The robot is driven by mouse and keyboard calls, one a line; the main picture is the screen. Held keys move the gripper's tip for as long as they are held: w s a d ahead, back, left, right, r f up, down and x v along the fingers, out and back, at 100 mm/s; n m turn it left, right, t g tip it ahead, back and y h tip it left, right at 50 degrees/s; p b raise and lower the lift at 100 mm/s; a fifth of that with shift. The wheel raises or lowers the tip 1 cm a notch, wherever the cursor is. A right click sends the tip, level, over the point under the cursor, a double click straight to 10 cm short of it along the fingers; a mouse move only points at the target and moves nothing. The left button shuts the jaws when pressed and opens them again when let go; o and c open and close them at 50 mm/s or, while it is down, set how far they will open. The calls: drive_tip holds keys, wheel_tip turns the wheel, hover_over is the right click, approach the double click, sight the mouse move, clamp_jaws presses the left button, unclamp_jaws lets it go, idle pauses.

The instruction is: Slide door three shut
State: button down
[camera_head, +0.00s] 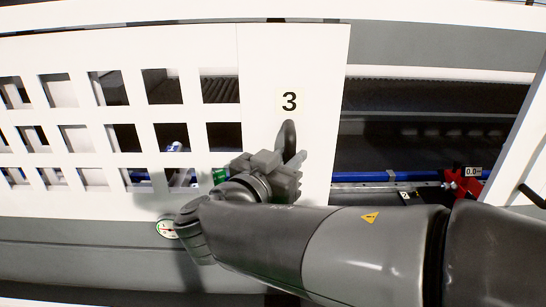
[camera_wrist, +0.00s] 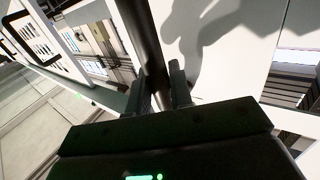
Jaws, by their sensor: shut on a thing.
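Door three (camera_head: 264,70) is a white sliding panel marked with a black 3, with rows of square windows to its left. Its black handle (camera_head: 288,135) stands upright below the number. My gripper (camera_head: 290,165) is at the lower part of the handle and shut on it. In the wrist view the dark handle bar (camera_wrist: 141,40) runs between the two fingers of my gripper (camera_wrist: 160,85). To the right of the door's edge an opening shows the dark machine inside. My gripper and arm hide the lower part of the handle.
Inside the opening are a blue bar (camera_head: 355,177), a metal rail and a red clamp-like part (camera_head: 464,184) near a small "0.0" label. A white frame post (camera_head: 518,135) with a dark handle stands at the far right. A round gauge (camera_head: 168,228) sits below the door.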

drive_tip(key=d, duration=4.6)
drive_tip(key=shift+d, duration=0.25)
drive_tip(key=c, duration=1.3)
unclamp_jaws()
drive_tip(key=shift+a, duration=0.1)
drive_tip(key=shift+c, duration=0.2)
drive_tip(key=v, duration=1)
drive_tip(key=shift+s+a, duration=0.25)
drive_tip(key=shift+s, duration=0.05)
drive_tip(key=shift+f, duration=0.1)
